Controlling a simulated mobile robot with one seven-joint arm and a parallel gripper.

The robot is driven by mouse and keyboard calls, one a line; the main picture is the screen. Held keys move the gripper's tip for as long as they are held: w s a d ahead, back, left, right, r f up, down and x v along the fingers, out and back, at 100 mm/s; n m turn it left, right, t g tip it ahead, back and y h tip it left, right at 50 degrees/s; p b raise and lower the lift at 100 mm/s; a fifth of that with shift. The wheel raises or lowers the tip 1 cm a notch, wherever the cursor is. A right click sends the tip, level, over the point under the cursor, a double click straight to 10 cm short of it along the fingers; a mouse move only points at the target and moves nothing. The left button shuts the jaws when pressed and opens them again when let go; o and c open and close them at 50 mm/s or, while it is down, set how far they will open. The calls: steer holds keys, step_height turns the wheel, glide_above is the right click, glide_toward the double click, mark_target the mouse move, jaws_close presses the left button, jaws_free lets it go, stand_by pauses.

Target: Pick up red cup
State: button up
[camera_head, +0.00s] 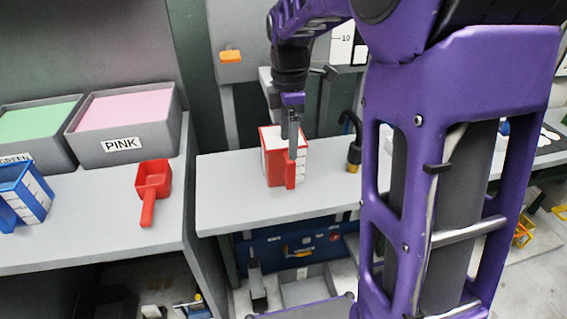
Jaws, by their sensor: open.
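The red cup (271,168), a boxy red container with white panels and a red handle toward me, stands upright on the grey bench in the middle of the head view. My gripper (290,143) points down at the cup from above, with its fingers apart. One finger overlaps the cup's front near the handle, and the other is by its top. I cannot tell whether the fingers touch the cup or straddle its handle. The gripper hides part of the cup's top and front.
A red scoop (153,185) and a blue measuring cup (25,200) stand on the left bench (95,225), before grey bins, one labelled PINK (122,145). A black and yellow object (354,150) stands right of the cup. My purple arm hides much of the right.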

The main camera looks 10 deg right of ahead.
mark_target(284, 161)
steer(key=shift+d+f+b, duration=0.1)
steer(key=shift+f+b, duration=0.5)
steer(key=shift+f, duration=2.45)
jaws_close()
